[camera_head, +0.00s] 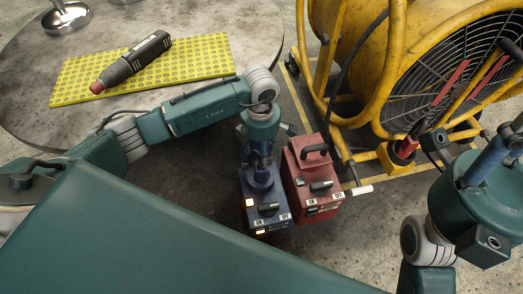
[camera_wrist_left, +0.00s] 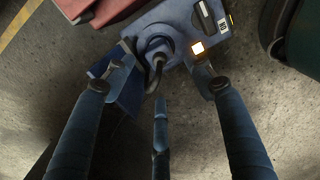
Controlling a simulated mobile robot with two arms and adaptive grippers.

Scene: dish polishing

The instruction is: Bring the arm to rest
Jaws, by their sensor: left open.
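My left arm reaches in from the left in the head view. Its gripper (camera_head: 260,168) points down just above a blue box (camera_head: 266,212) with a black switch on top. In the left wrist view, the fingers (camera_wrist_left: 160,82) are spread open. The blue box (camera_wrist_left: 195,28) lies beyond the fingertips, with its round top fitting and dark curved handle between them. I cannot tell whether any finger touches it. My right arm shows at the right edge of the head view, with blue finger-like parts (camera_head: 490,158) partly cut off; their opening is unclear.
A red box (camera_head: 311,175) stands right beside the blue box. A round table (camera_head: 225,22) holds a yellow perforated mat (camera_head: 190,65), a dark handheld tool (camera_head: 135,60) and a shiny metal dish (camera_head: 67,17). A large yellow-framed fan (camera_head: 395,65) stands at upper right. Concrete floor (camera_head: 365,235) is clear at lower right.

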